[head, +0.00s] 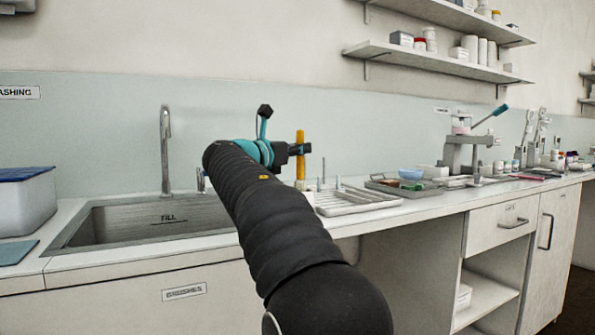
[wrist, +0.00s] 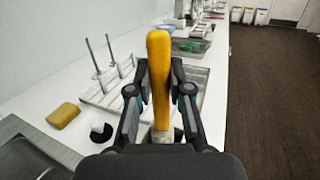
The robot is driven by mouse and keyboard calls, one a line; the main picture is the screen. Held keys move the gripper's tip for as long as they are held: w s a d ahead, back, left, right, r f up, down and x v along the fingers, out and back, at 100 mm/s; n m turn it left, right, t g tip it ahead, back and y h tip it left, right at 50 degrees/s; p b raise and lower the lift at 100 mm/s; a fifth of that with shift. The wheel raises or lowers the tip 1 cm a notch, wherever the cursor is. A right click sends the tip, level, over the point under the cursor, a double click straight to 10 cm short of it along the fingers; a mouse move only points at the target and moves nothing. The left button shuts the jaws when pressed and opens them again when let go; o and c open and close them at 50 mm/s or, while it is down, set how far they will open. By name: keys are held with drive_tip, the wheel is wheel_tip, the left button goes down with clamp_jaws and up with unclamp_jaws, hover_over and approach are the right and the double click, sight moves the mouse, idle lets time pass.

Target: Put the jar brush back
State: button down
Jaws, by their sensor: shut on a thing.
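The jar brush shows as an upright yellow-orange handle (head: 300,138) in the head view, above the counter beside the sink. It also stands upright in the middle of the wrist view (wrist: 159,60). My gripper (head: 296,149) is shut on this handle, with one finger on each side of it in the wrist view (wrist: 160,82). A pale part shows below the handle, but the brush's lower end is mostly hidden by my gripper and arm. A cabinet front below the sink bears a label (head: 184,292) that reads BRUSHES.
The sink (head: 150,222) with its tap (head: 166,150) lies left of my arm. A white drying rack (head: 358,201) with upright pegs is on the right, with a grey tray (head: 405,187) beyond. A yellow sponge (wrist: 63,115) lies near the sink. Shelves (head: 440,60) hang above.

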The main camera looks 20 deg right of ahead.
sight(298, 163)
drive_tip(key=shift+f+b, duration=0.5)
drive_tip(key=shift+f, duration=1.45)
drive_tip(key=c, duration=1.1)
unclamp_jaws()
drive_tip(key=shift+r, duration=0.15)
drive_tip(key=shift+a, duration=0.2)
drive_tip(key=v, duration=1.1)
drive_tip(key=shift+s+a, duration=0.3)
